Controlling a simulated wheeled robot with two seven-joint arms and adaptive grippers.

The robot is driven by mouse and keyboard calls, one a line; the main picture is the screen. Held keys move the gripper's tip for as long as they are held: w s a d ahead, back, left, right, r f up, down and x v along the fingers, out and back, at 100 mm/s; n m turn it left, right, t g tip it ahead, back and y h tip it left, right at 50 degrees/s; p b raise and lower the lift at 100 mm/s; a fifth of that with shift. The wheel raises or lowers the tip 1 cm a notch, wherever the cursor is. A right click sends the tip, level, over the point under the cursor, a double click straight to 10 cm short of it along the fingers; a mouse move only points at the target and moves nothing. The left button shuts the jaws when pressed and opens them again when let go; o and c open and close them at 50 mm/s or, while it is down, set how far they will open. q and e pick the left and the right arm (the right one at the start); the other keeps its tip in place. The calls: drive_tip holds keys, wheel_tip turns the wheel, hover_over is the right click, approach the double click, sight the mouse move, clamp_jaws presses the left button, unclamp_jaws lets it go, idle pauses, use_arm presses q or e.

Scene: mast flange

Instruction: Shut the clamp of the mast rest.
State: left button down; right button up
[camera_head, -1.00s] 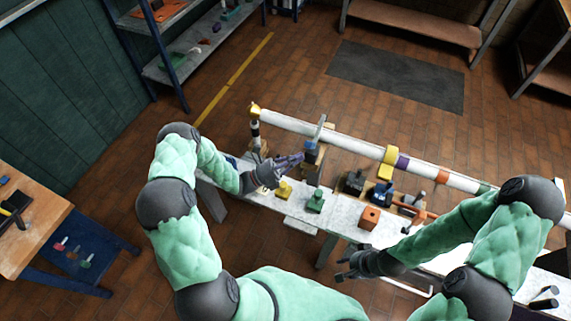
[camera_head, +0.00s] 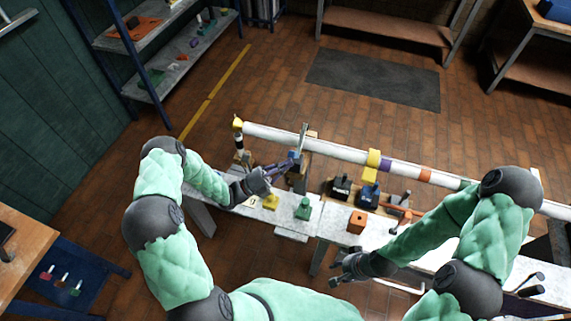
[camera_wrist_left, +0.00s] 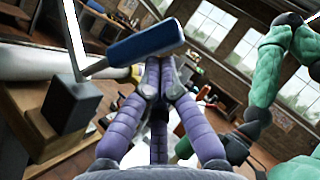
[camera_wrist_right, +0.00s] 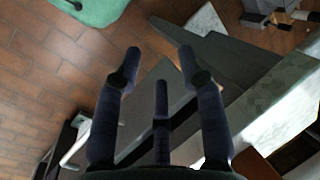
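The white mast (camera_head: 335,150) lies across the bench with a yellow cap at its left end. The clamp of the mast rest (camera_head: 303,138) shows an upright metal bar beside the mast, so it appears open. In the left wrist view a blue handle (camera_wrist_left: 145,43) sits on a rod from a dark block (camera_wrist_left: 72,105). My left gripper (camera_head: 284,165) has its fingers drawn together; their tips (camera_wrist_left: 156,66) are right by the handle's lower edge. I cannot tell whether they touch it. My right gripper (camera_head: 342,268) is open and empty, with fingers spread in its wrist view (camera_wrist_right: 160,60).
The bench carries a yellow piece (camera_head: 271,202), a green piece (camera_head: 303,208), an orange block (camera_head: 357,221) and dark clamp-like parts (camera_head: 368,196). A yellow collar (camera_head: 374,160) is around the mast. A shelf (camera_head: 150,50) stands at the back left. Open floor lies behind the bench.

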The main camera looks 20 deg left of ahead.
use_arm(q)
drive_tip(key=w+r+n+g+y+p, duration=0.1)
drive_tip(key=w+r+n+y+p, duration=0.3)
drive_tip(key=p, duration=0.6)
drive_tip(key=shift+w+n, duration=0.3)
drive_tip(key=shift+n, duration=0.2)
idle(0.6)
